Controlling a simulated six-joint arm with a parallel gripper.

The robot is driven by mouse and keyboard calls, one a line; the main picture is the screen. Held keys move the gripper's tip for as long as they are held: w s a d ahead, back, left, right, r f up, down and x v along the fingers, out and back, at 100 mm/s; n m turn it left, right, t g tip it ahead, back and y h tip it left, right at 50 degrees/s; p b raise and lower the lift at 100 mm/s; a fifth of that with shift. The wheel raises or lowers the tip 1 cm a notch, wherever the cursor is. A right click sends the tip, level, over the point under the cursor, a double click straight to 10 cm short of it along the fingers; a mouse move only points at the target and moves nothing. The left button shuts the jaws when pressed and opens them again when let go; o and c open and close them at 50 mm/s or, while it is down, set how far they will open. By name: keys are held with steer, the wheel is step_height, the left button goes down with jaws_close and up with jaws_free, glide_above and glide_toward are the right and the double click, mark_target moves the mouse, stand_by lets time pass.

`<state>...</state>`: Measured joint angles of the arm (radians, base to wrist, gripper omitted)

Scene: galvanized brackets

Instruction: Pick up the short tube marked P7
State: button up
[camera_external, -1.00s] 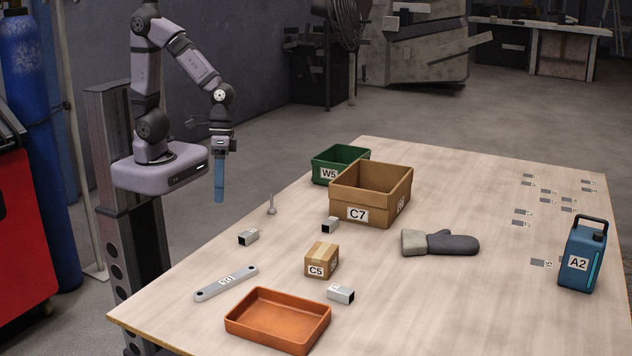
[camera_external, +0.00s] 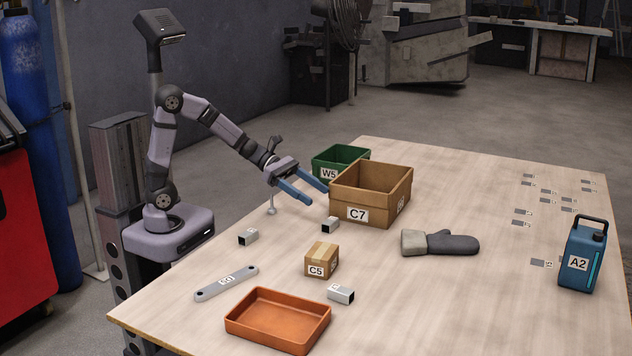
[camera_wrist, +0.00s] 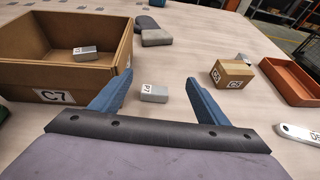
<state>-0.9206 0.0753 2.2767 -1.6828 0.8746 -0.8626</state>
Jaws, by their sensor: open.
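A short grey square tube (camera_wrist: 153,93) lies on the table between my fingers in the wrist view; its small label seems to read P7, but is hard to make out. It appears to be the tube (camera_external: 330,226) beside the C7 box in the external view. My gripper (camera_external: 319,194) is open and empty above the table, left of that box. In the wrist view its blue fingers (camera_wrist: 159,79) frame the tube without touching it. Other short tubes lie at the table's left (camera_external: 248,237), by the small carton (camera_external: 341,294), and inside the C7 box (camera_wrist: 86,53).
The brown C7 box (camera_external: 357,214) has tall walls close to my gripper. The green W5 bin (camera_external: 328,174) is behind it.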

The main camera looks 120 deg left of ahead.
steer(key=b, duration=0.3)
glide_toward(326, 221)
steer(key=shift+w+a+f, duration=0.2)
steer(key=shift+w+f, duration=0.4)
steer(key=shift+w, duration=0.3)
steer(key=shift+w+a+f, duration=0.2)
steer(key=shift+w+f, duration=0.45)
steer(key=shift+w, duration=0.25)
steer(key=shift+x, duration=2.55)
steer(key=shift+r, duration=0.1)
steer(key=c, duration=1.2)
